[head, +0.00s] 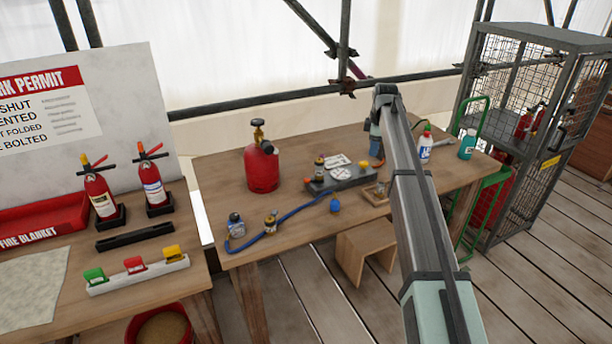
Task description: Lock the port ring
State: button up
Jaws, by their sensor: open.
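A dark block (342,179) lies on the right-hand wooden table, with a small brass-topped fitting (319,166) at its left end and pale round plates (341,171) on or just behind it. I cannot tell which small part is the port ring. A blue hose (290,215) runs from near the block to a brass fitting (270,222) at the front left. My gripper (377,163) points down at the far end of my arm, right of the block and apart from it. It is small and partly hidden by my arm; it looks empty and open.
Bottles (467,146) stand at the right. Extinguishers (101,195) occupy the left table.

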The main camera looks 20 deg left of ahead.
jog(key=s+a+r+n, duration=0.2)
jog(key=a+r+n, duration=0.25)
jog(key=a, duration=0.65)
jog(key=g+h, duration=0.1)
jog(key=g, duration=0.2)
send_over(309, 180)
jog(key=a, duration=0.1)
notch_tip(309, 180, down, 3)
notch_tip(309, 180, down, 12)
jog(key=shift+a+f, duration=0.1)
grip_shut()
